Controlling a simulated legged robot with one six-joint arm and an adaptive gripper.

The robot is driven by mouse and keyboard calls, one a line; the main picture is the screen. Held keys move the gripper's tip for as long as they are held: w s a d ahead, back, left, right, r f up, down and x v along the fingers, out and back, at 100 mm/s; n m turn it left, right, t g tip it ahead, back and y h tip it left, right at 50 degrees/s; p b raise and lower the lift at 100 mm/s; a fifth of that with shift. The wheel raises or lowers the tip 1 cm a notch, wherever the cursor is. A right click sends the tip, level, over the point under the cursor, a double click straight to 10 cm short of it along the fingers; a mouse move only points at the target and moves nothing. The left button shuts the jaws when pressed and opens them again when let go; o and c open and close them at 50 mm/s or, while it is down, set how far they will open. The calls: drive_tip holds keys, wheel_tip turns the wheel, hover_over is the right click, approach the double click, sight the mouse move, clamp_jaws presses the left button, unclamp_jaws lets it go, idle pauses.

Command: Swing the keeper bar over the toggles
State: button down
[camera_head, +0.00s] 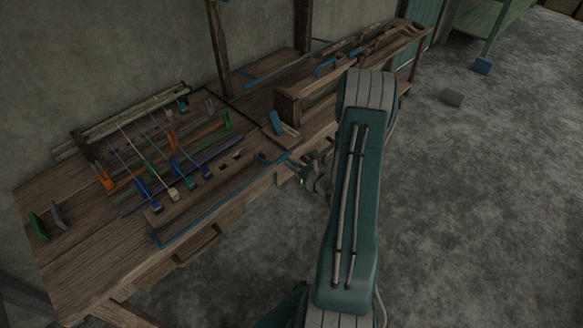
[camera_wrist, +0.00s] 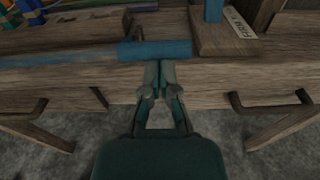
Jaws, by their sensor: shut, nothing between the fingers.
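A long blue bar (camera_head: 200,218), which looks like the keeper bar, lies along the front edge of the wooden loom bench. In the wrist view its faded length runs in from the left to a thicker blue grip (camera_wrist: 152,50). My gripper (camera_wrist: 160,66) is shut and empty, its fingertips at the grip's near side; I cannot tell whether they touch it. In the head view my gripper (camera_head: 300,170) is partly dark and small beside the bench's front edge. Several coloured toggle-like blocks, among them a blue one (camera_head: 145,189) and a white one (camera_head: 173,194), stand behind the bar.
An upright blue lever (camera_head: 275,122) stands on a wooden block right of the toggles, with a label (camera_wrist: 238,21). Dark handles (camera_wrist: 270,103) stick out from the bench front. Thin cords and an orange block (camera_head: 105,178) lie farther back. The concrete floor at right is mostly open.

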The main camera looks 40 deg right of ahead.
drive_tip(key=shift+w+r+g, duration=0.2)
drive_tip(key=shift+r+g, duration=0.3)
drive_tip(key=shift+r, duration=0.25)
drive_tip(key=w+r+g, duration=0.3)
drive_tip(key=w+g, duration=0.1)
drive_tip(key=w, duration=0.2)
drive_tip(key=w+a+r+g, duration=0.1)
drive_tip(key=w+r+g, duration=0.2)
drive_tip(key=w, duration=0.4)
drive_tip(key=shift+w+g+h, duration=0.3)
drive_tip(key=shift+g, duration=0.1)
drive_tip(key=shift+a+f, duration=0.1)
idle(0.6)
